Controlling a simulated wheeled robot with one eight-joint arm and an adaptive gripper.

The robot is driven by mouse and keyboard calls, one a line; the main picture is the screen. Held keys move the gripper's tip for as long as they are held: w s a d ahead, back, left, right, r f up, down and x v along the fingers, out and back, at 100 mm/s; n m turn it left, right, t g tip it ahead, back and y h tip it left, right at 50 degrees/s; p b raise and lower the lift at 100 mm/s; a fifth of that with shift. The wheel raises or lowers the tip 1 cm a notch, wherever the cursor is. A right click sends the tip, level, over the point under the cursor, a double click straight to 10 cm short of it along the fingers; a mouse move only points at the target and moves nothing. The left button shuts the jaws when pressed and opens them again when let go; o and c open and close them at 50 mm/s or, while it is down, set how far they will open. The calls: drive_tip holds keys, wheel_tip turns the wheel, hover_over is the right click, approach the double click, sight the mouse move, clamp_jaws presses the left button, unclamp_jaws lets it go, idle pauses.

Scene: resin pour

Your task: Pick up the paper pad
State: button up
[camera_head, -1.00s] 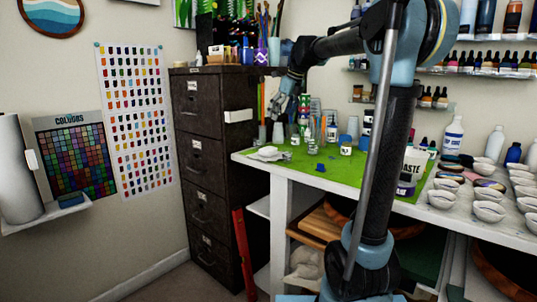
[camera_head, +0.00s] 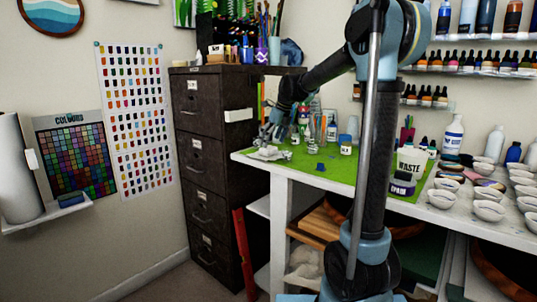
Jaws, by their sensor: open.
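A small white item that looks like the paper pad (camera_head: 268,154) lies on the left end of the green mat (camera_head: 314,168), near the bench's left edge. Its exact shape is too small to make out. My gripper (camera_head: 265,138) is open and points down just above and behind it. Fingers and pad overlap in the picture, so I cannot tell whether they touch.
A dark filing cabinet (camera_head: 212,130) stands close on the left.

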sight(269, 147)
drive_tip(key=shift+x, duration=1.7)
drive_tip(key=c, duration=0.9)
drive_tip(key=shift+r, duration=0.1)
drive_tip(key=shift+c, duration=0.2)
wheel_tip(269, 147, up, 10)
drive_tip(key=shift+o, duration=0.2)
drive_tip(key=shift+c, duration=0.6)
